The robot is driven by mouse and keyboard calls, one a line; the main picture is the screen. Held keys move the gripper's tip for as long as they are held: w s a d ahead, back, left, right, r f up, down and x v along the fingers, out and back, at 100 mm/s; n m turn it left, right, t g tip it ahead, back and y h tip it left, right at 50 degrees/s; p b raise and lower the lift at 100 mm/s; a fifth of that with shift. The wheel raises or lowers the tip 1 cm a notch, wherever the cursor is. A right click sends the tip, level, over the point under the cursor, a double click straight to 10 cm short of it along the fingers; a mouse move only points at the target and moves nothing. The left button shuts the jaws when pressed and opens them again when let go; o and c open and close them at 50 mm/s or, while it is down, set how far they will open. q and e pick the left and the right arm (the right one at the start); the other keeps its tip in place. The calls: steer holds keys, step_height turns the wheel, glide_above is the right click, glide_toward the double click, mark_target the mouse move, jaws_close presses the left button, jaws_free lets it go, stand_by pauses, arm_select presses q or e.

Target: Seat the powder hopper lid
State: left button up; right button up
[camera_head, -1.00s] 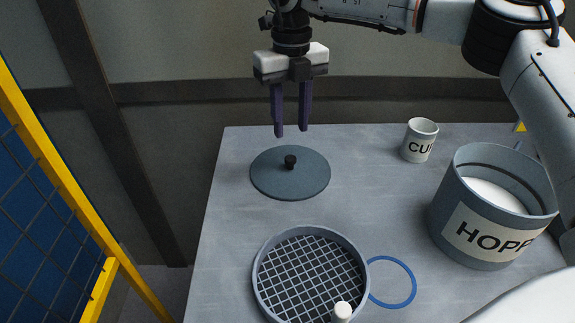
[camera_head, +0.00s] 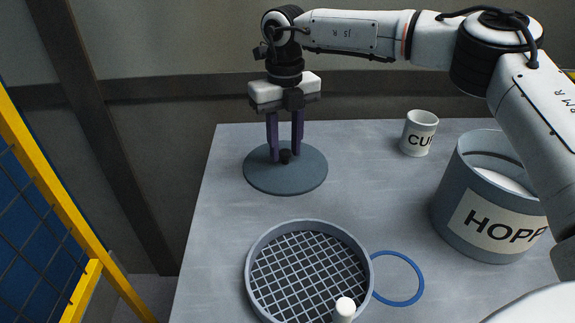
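The lid (camera_head: 300,177) is a flat grey-blue disc with a small black knob (camera_head: 285,156) at its middle, lying on the table at the back left. My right gripper (camera_head: 285,155) points straight down over the lid, its two dark purple fingers apart, one on each side of the knob. Whether the fingers touch the knob is not clear. The hopper (camera_head: 462,238) is an open grey-blue bucket with a white label, standing at the right with pale powder (camera_head: 505,179) inside. Part of its right side is hidden by my arm. My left gripper is not in view.
A round sieve (camera_head: 262,306) with a mesh and a white-tipped handle lies at the front, beside a blue ring (camera_head: 417,293) on the table (camera_head: 215,225). A white cup (camera_head: 417,128) stands at the back. A yellow-framed barrier (camera_head: 45,180) is at the left.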

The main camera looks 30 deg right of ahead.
mark_target(286, 151)
jaws_close()
step_height(286, 151, up, 3)
steer(key=p, duration=0.3)
steer(key=shift+r, duration=0.15)
